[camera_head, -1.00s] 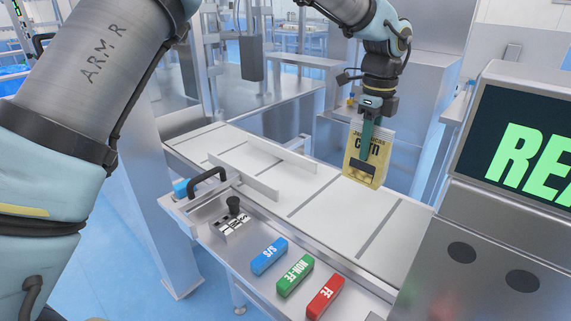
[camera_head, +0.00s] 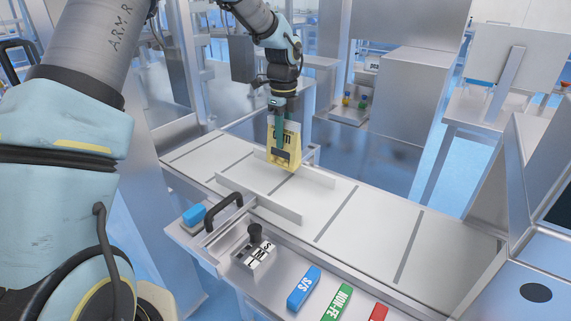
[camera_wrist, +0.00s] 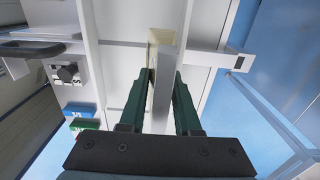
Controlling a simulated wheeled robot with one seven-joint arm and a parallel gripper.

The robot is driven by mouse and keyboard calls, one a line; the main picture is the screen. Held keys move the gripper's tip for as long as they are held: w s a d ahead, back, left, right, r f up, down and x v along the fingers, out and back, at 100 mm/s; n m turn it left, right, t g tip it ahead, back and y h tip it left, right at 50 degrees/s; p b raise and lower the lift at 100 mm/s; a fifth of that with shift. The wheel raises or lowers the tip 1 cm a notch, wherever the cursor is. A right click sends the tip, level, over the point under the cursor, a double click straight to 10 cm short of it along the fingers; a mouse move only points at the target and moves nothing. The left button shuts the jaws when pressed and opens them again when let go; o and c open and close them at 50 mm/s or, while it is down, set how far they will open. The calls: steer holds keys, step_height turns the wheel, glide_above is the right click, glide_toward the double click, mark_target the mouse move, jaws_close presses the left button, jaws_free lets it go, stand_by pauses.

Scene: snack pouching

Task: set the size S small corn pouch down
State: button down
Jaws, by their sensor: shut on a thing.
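The small yellow corn pouch (camera_head: 291,162) hangs upright from my gripper (camera_head: 281,145) in the head view. It is above the pale conveyor belt (camera_head: 335,205), close to the gap between two low guide rails. I cannot tell whether its bottom touches the belt. In the wrist view my gripper's green fingers (camera_wrist: 164,90) are closed on either side of the pouch (camera_wrist: 163,80), seen edge-on from above. The pouch's size marking cannot be read.
A near guide rail (camera_head: 262,207) and a far guide rail (camera_head: 318,175) flank the belt. The belt to the right is clear.

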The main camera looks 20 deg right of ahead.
mark_target(284, 157)
steer(key=shift+f+p, duration=0.75)
steer(key=shift+f, duration=2.65)
steer(key=shift+f, duration=0.15)
steer(key=c, duration=0.6)
jaws_free()
